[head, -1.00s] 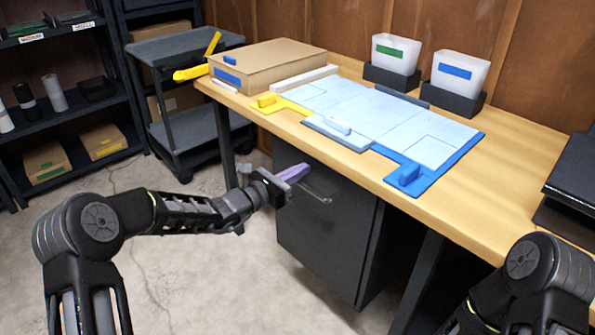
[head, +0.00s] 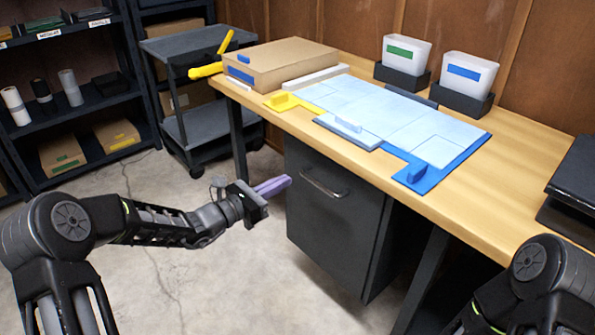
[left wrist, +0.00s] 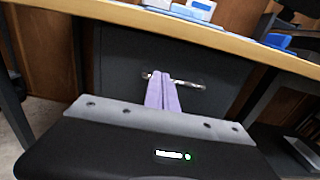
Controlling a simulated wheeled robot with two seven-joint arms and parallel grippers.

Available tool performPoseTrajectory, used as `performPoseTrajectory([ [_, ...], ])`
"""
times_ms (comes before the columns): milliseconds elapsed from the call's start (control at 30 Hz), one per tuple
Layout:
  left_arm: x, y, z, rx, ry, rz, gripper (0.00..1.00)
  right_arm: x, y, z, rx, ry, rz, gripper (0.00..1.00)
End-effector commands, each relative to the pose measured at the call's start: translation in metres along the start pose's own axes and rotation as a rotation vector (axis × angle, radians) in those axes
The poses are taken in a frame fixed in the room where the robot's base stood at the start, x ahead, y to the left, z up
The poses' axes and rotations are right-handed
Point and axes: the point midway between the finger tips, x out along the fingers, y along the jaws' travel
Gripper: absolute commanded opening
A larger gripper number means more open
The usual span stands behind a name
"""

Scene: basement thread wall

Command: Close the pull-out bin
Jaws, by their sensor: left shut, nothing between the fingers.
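The pull-out bin (head: 335,215) is a dark grey box front with a metal bar handle, under the wooden workbench. Its front and part of its right side show in the head view; how far it stands out is hard to tell. In the left wrist view the bin front (left wrist: 120,70) and its handle (left wrist: 188,84) lie beyond the fingers. My left gripper (head: 288,181) has purple fingers, shut and empty, to the left of the handle and apart from it in the head view. The purple fingers (left wrist: 162,92) overlap the handle in the wrist view. My right gripper is out of view.
The workbench (head: 520,200) holds a cardboard box (head: 280,62), light blue panels (head: 385,115) and two white bins. A grey cart (head: 190,90) and dark shelves stand at the left. Bare concrete floor (head: 220,290) is open before the bench.

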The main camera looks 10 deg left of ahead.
Motion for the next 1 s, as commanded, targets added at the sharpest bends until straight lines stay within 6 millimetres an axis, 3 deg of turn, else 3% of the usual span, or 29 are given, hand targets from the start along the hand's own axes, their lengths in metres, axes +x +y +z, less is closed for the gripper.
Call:
performPoseTrajectory([
  [100, -0.021, 0.001, 0.001, 0.001, 0.002, 0.002, 0.0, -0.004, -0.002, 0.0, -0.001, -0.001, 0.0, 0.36],
  [233, -0.032, 0.0, 0.0, 0.0, 0.001, 0.0, 0.0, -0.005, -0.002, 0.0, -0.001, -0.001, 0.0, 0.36],
  [767, -0.034, 0.0, -0.001, 0.004, 0.002, 0.0, 0.0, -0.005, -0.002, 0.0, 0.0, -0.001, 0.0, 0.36],
  [867, -0.034, 0.001, -0.01, 0.025, 0.039, 0.004, 0.0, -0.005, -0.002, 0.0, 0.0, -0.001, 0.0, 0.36],
  [1000, -0.04, -0.016, -0.051, 0.123, 0.192, -0.059, 0.0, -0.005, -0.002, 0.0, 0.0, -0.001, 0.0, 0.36],
])
